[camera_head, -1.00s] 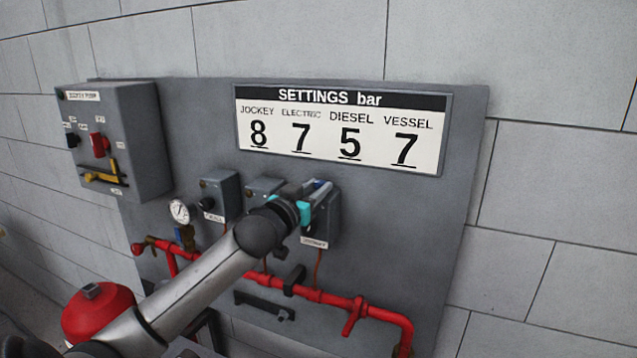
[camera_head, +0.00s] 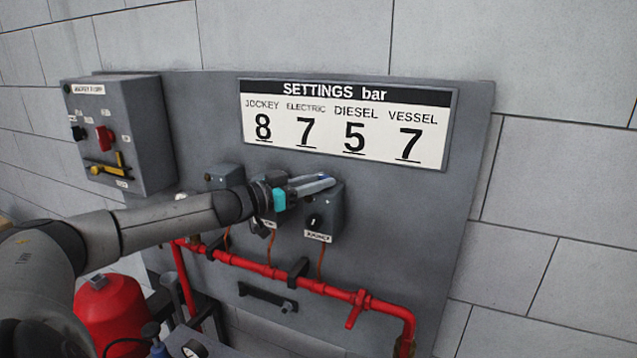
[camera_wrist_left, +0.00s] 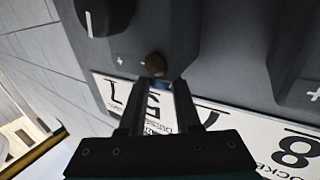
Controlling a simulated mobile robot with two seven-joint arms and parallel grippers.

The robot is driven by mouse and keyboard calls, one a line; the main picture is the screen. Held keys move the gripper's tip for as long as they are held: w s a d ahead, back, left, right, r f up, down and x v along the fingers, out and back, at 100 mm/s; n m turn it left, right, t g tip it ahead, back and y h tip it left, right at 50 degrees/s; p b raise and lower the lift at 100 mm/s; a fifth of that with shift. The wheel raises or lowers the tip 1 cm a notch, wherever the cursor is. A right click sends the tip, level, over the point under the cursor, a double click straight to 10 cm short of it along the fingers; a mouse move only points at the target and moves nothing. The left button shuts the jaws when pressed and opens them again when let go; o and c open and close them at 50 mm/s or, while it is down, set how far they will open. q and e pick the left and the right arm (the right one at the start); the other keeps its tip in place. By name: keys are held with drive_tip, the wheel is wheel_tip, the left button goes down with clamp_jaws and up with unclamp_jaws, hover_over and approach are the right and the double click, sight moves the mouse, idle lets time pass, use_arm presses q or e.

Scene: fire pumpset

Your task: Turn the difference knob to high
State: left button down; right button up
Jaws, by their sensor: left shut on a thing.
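A grey switch box (camera_head: 333,215), the rightmost of the row, has a black knob (camera_head: 313,220) on its front. A small round brown knob (camera_wrist_left: 154,65), which I take as the difference knob, sits beside the larger black knob (camera_wrist_left: 105,15) in the left wrist view. My left gripper (camera_head: 326,182) reaches in from the left across the upper front of that box. Its fingers (camera_wrist_left: 155,92) are shut on the small knob, with a narrow gap between them. The small knob is hidden behind the fingers in the head view. My right gripper is not in view.
Other boxes (camera_head: 222,177) stand to the left, partly hidden by my arm. A red pipe (camera_head: 335,293) with valves runs below. A settings sign (camera_head: 347,120) hangs above, and a larger control box (camera_head: 118,135) is at the left. The panel right of the boxes is clear.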

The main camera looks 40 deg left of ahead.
use_arm(q)
drive_tip(key=shift+f+m+h, duration=0.1)
drive_tip(key=shift+m+h, duration=0.3)
drive_tip(key=shift+h, duration=0.2)
drive_tip(key=c, duration=0.6)
unclamp_jaws()
drive_tip(key=shift+s+a+f+b, duration=0.1)
drive_tip(key=shift+s+a+b, duration=0.25)
drive_tip(key=shift+s, duration=0.25)
drive_tip(key=shift+s+a, duration=0.1)
drive_tip(key=shift+s, duration=0.45)
drive_tip(key=p+v, duration=0.1)
drive_tip(key=v, duration=1.1)
drive_tip(key=shift+s+a+r, duration=0.15)
drive_tip(key=shift+s+r, duration=0.15)
drive_tip(key=shift+s, duration=0.05)
